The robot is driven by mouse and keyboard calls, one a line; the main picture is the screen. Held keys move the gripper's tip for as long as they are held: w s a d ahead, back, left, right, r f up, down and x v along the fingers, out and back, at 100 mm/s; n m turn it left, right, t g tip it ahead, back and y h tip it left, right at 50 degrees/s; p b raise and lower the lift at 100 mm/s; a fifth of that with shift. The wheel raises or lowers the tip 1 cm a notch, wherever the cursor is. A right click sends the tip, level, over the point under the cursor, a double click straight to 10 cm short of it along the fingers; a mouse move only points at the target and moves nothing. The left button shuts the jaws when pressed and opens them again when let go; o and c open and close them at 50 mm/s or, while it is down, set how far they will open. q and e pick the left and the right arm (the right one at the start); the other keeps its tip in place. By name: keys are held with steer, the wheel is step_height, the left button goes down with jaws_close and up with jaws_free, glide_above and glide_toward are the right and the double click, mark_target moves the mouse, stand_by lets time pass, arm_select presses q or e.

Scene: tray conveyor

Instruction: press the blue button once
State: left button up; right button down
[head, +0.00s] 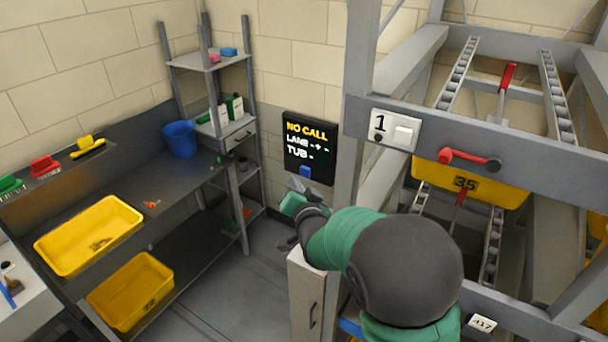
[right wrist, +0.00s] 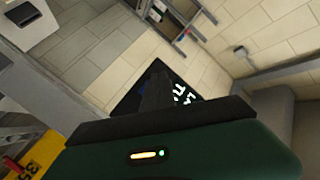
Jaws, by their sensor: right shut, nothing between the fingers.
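The blue button (head: 305,172) sits at the bottom of a black display panel (head: 297,142) in the head view. The panel is on the wall and reads "NO CALL", "LANE" and "TUB". My right gripper (head: 297,184) is shut and empty, its tips just below and left of the button; I cannot tell whether they touch it. My left gripper is not in view.
A grey cabinet (head: 306,297) stands below my right gripper. To the right is a metal lane rack (head: 480,140) with a yellow tub (head: 470,187). To the left are a workbench with a yellow tub (head: 45,246), a blue bucket (head: 180,138) and a shelf unit (head: 240,137).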

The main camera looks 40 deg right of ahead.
steer(key=shift+w+d, duration=0.25)
steer(key=shift+d, duration=0.5)
steer(key=shift+a, duration=0.1)
stand_by(1.3)
steer(key=shift+w+d+b, duration=0.1)
steer(key=shift+d+b, duration=0.3)
steer(key=shift+b, duration=0.1)
steer(key=shift+w+d+r+b, duration=0.1)
steer(key=shift+w+d+b, duration=0.15)
steer(key=shift+d, duration=0.2)
stand_by(0.6)
steer(key=shift+s+a, duration=0.45)
steer(key=shift+a, duration=0.35)
